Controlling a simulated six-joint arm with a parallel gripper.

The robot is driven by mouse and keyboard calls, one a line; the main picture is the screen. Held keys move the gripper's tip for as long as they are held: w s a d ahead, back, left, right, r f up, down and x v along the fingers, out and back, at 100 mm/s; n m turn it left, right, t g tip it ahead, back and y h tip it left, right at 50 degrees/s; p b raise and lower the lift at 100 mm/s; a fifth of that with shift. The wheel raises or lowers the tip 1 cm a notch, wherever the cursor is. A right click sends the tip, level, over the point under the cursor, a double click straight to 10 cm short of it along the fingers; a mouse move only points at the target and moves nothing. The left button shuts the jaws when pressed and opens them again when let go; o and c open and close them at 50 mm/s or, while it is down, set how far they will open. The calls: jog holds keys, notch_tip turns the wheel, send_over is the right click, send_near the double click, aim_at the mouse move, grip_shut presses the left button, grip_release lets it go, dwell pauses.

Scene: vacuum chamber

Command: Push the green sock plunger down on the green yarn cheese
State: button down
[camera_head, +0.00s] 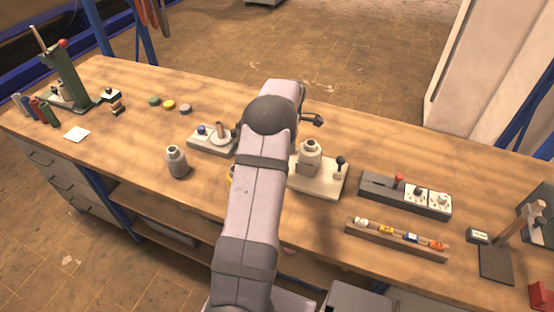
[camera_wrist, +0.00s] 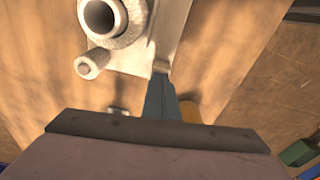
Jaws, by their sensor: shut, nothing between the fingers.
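I cannot make out a green sock plunger or a green yarn cheese for certain. A green disc (camera_head: 154,101) lies flat on the bench at the back left, and a small green cylinder (camera_head: 48,114) stands at the far left by a green press (camera_head: 70,78). My gripper (camera_wrist: 161,72) is shut and empty in the wrist view. Its tip is beside a pale plate (camera_wrist: 150,52) bearing a hollow round cylinder (camera_wrist: 103,17) and a small knob (camera_wrist: 90,65). I cannot tell whether it touches the plate. My arm hides part of the bench middle in the head view.
A grey bottle (camera_head: 176,161) stands left of my arm. A device on a pale base (camera_head: 318,187), a grey control box (camera_head: 378,190), a rack of vials (camera_head: 398,244) and a wooden-post stand (camera_head: 497,264) are on the right. The left front of the bench is mostly clear.

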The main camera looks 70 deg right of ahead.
jog(key=shift+s+d+r, duration=0.1)
jog(key=shift+s+r, duration=0.1)
jog(key=shift+s, duration=0.4)
jog(key=shift+s+d+r, duration=0.1)
jog(key=shift+s+r, duration=0.05)
jog(key=shift+s, duration=0.4)
jog(key=shift+r, duration=0.1)
notch_tip(320, 180, up, 7)
jog(key=b, duration=0.2)
jog(key=shift+s, duration=0.4)
